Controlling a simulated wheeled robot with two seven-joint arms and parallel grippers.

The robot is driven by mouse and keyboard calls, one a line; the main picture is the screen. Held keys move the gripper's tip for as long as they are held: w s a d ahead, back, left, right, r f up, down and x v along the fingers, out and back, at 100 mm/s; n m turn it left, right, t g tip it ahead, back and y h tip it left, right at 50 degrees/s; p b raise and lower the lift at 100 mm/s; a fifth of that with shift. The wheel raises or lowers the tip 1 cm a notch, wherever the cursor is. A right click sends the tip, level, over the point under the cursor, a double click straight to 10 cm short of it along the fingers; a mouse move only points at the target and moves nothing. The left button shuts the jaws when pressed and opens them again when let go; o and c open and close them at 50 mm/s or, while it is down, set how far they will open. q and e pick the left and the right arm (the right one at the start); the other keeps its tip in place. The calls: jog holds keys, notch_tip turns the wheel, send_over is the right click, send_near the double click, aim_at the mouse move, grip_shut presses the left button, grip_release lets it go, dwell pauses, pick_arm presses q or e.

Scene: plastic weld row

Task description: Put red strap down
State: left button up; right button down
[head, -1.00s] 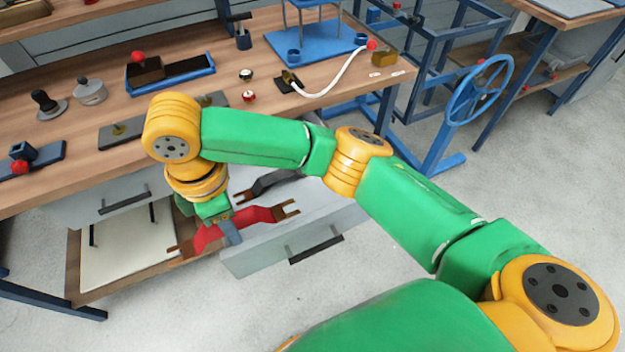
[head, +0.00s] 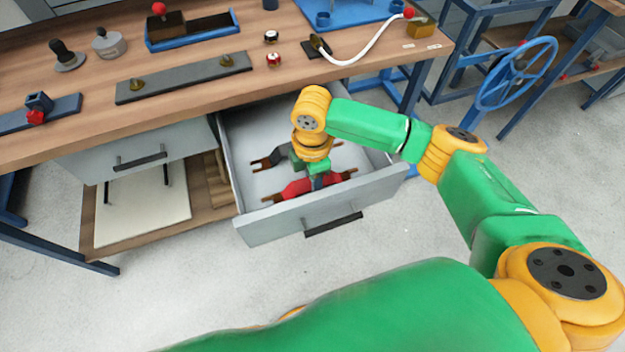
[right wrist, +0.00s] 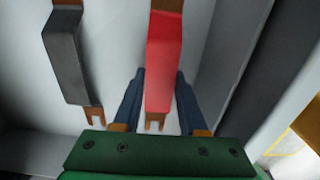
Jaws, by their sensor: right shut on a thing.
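The red strap (head: 297,189), with brown forked ends, is inside the open drawer (head: 290,222), close to its front wall. My right gripper (head: 317,181) reaches down into the drawer and is shut on the strap near its middle. In the right wrist view the red strap (right wrist: 162,65) runs between the two fingers (right wrist: 158,100). I cannot tell whether it touches the drawer floor. A dark grey strap (head: 281,156) of similar shape lies behind it, partly hidden by my arm; it also shows in the right wrist view (right wrist: 67,60). My left gripper is not in view.
The workbench (head: 180,115) stands above the drawer, with a long grey bar (head: 185,77), a white hose (head: 375,48) and a red-topped button (head: 273,59) on it. A closed drawer (head: 140,150) is at left. A blue handwheel (head: 515,75) is at right.

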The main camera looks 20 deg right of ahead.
jog(key=shift+f, duration=0.1)
jog(key=shift+c, duration=2.2)
grip_release()
notch_tip(320, 180, up, 12)
jog(key=p, duration=0.2)
